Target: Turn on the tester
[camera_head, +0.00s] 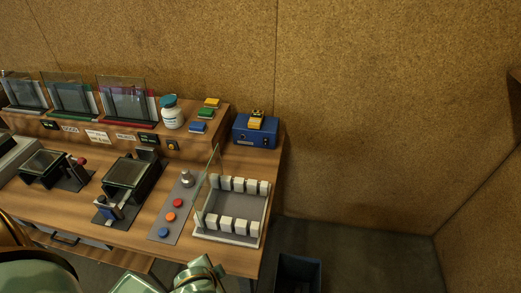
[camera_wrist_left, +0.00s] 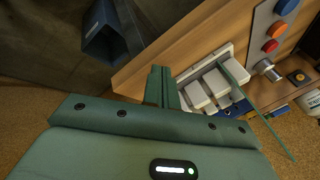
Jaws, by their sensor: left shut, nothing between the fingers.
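A small blue box (camera_head: 256,134) with a yellow device (camera_head: 257,118) on top stands at the back right end of the bench. No label that I can read marks it as the tester. Only a bit of blue (camera_wrist_left: 238,108) shows past the white blocks in the left wrist view. My left gripper (camera_wrist_left: 163,72) is shut and empty, with the tray of white blocks beyond its fingers. Green parts of my arms show along the bottom of the head view, and no fingers are clear there. My right gripper is not in view.
A tray (camera_head: 228,238) of white blocks with a tilted glass pane stands at the bench's right front. A grey panel (camera_head: 160,232) with red, orange and blue buttons lies left of it. A white bottle (camera_head: 172,118) stands on the shelf. A dark bin (camera_head: 298,272) is on the floor.

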